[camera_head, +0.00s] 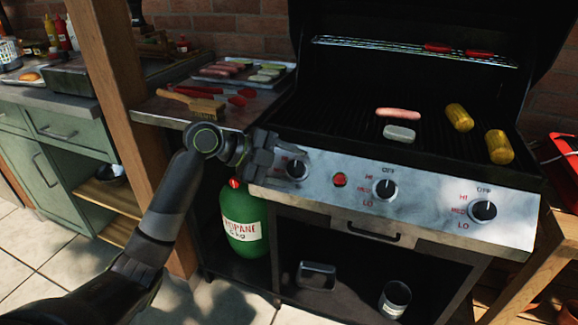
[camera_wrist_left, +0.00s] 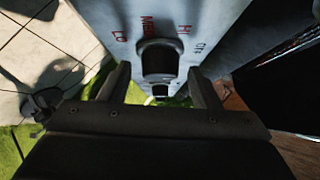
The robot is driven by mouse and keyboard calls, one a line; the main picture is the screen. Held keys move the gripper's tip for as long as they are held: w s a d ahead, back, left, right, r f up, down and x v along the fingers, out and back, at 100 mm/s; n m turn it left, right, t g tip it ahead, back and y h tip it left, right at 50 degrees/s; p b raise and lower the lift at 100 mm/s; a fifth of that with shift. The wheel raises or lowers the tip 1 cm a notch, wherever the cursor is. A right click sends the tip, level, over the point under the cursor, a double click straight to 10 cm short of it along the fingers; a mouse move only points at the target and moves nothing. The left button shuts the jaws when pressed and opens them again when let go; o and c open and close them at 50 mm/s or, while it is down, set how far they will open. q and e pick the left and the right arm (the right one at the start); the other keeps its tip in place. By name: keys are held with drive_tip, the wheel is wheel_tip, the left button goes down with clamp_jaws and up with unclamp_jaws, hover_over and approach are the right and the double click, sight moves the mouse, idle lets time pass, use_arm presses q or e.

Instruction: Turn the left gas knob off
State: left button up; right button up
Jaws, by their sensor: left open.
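The left gas knob (camera_head: 298,169) is a dark round knob on the grill's silver front panel, partly hidden behind my left gripper (camera_head: 270,158) in the head view. In the left wrist view the knob (camera_wrist_left: 160,58) shows with HI, MED and LO marks around it; I cannot tell where its pointer stands. My left gripper (camera_wrist_left: 160,76) is open, with one finger on each side of the knob's near end. I cannot tell whether the fingers touch it. My right gripper is not in view.
Two more knobs, middle (camera_head: 385,188) and right (camera_head: 484,210), and a red button (camera_head: 339,180) are on the panel. A green propane tank (camera_head: 243,222) stands below. A brush (camera_head: 200,106) and a food tray (camera_head: 240,83) lie on the side shelf. A wooden post (camera_head: 113,90) stands left.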

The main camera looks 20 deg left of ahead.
use_arm(q)
drive_tip(key=p+v, duration=0.1)
drive_tip(key=v, duration=1.6)
drive_tip(key=shift+a, duration=0.15)
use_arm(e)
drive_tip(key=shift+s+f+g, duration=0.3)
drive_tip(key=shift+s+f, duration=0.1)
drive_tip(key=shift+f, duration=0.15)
use_arm(q)
drive_tip(key=shift+s, duration=0.15)
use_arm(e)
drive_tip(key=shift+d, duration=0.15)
